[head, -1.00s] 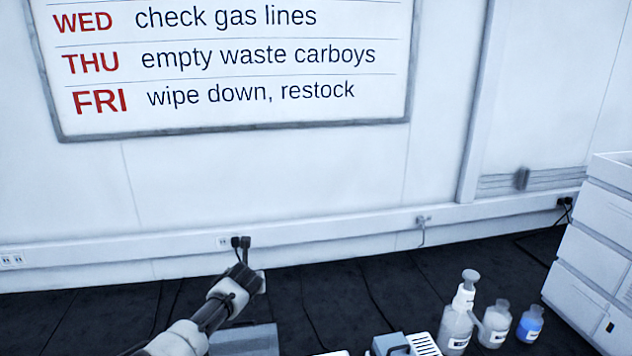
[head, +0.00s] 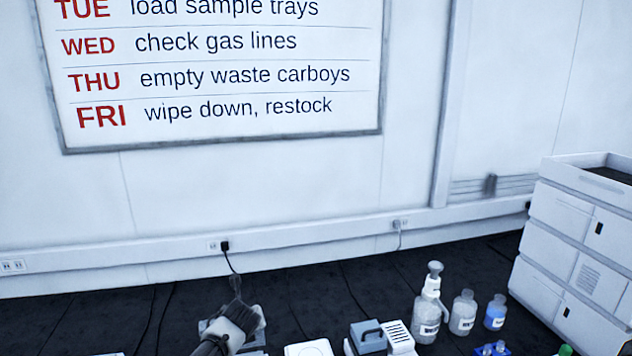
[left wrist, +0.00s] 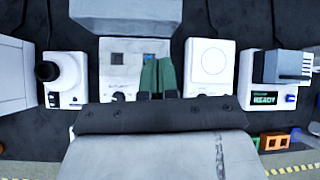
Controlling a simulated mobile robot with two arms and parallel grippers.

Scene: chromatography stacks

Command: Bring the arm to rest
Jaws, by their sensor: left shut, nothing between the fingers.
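My left gripper (head: 236,290) is low in the head view, left of centre, and points away toward the wall. In the left wrist view its green fingers (left wrist: 158,76) are together with nothing between them. They show over a white boxy instrument (left wrist: 117,72) with small dark displays. My right gripper is in neither view.
White devices stand in a row on the dark bench, including one with a READY display (left wrist: 264,99). A pump bottle (head: 428,308) and smaller bottles (head: 463,314) stand to the right. A white chromatography stack (head: 570,255) rises at far right. The wall carries a schedule board (head: 215,75).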

